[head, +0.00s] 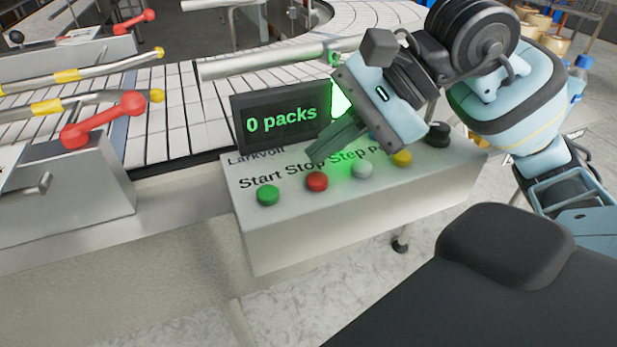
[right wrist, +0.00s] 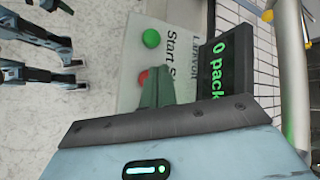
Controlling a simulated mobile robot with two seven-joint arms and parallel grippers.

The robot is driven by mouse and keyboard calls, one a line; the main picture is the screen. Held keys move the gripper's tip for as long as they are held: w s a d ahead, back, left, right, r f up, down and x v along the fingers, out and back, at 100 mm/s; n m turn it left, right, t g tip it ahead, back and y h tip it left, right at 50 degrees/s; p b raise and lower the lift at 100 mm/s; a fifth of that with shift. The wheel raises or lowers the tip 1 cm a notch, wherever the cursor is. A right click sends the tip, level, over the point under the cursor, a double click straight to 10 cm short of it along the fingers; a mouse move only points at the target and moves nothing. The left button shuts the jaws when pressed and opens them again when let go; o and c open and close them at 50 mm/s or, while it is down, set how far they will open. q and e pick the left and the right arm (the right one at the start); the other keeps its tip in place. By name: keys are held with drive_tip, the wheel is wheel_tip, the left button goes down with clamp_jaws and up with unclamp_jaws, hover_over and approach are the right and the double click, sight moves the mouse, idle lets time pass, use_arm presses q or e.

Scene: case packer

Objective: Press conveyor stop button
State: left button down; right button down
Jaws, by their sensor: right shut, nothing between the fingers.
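The control box (head: 350,222) has a row of buttons labelled Start, Stop and Step and a yellow one with a partly hidden label. The red button (head: 317,181) sits under Stop, between the green Start button (head: 267,195) and the white Step button (head: 361,169). My right gripper (head: 318,148) is shut and empty over the panel, its fingertips just behind the red button in the head view. In the right wrist view its fingers (right wrist: 158,90) partly cover the red button (right wrist: 142,77); I cannot tell the gap. My left gripper is not in view.
A display (head: 281,117) reading "0 packs" stands at the panel's back, beside my gripper. A black knob (head: 438,134) is at the panel's right. The conveyor (head: 175,120) runs behind, with rails and red-handled clamps (head: 103,121) at left.

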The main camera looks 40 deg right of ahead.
drive_tip(key=shift+f, duration=0.45)
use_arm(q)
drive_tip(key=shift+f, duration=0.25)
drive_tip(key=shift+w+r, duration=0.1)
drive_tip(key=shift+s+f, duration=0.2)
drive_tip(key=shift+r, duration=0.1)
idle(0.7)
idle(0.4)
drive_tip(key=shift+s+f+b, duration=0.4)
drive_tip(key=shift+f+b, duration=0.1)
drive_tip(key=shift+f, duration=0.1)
use_arm(e)
drive_tip(key=shift+f, duration=0.4)
